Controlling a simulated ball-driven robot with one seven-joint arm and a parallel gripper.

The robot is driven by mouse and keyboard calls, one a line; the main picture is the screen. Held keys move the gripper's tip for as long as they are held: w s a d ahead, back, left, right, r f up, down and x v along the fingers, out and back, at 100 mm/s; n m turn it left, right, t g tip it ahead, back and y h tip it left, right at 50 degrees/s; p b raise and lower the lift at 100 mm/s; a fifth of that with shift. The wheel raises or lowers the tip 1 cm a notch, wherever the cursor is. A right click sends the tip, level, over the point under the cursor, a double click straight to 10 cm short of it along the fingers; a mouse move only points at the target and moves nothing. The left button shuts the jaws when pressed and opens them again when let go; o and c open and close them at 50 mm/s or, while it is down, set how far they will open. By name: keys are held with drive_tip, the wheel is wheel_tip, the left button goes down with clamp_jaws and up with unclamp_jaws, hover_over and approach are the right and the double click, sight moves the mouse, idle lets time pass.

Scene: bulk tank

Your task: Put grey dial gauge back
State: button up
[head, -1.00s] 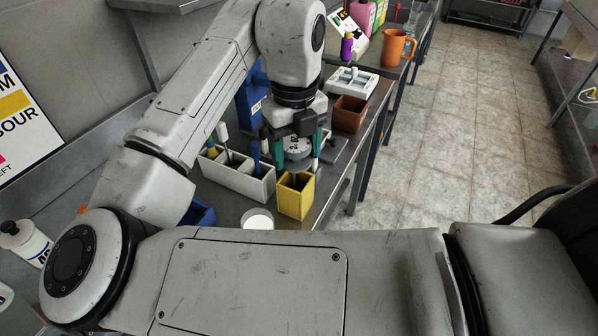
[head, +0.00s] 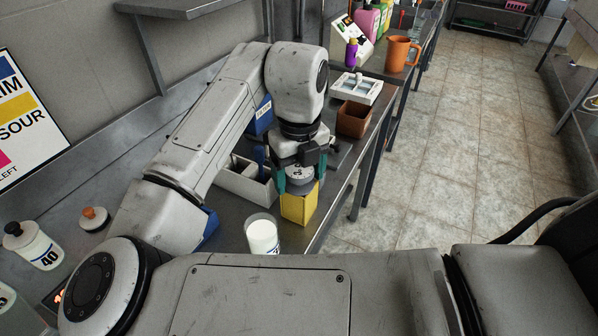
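The grey dial gauge (head: 299,175), a round disc with dark marks on its face, sits between the teal fingers of my gripper (head: 300,178) in the head view. My gripper points down and appears shut on it. The gauge is over or just behind the open yellow box (head: 300,207) near the bench's front edge, overlapping the box's top in the picture. The underside of the gauge and the inside of the box are hidden, so I cannot tell whether they touch.
A white divided holder (head: 243,187) stands left of the yellow box. A beaker of white liquid (head: 262,236) is close in front. A brown box (head: 353,117), white tray (head: 356,88) and orange jug (head: 400,54) stand farther back. The floor at right is clear.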

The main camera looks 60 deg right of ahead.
drive_tip(key=shift+o, duration=1)
wheel_tip(320, 180, up, 12)
drive_tip(key=shift+r+p, duration=0.2)
drive_tip(key=shift+p, duration=0.1)
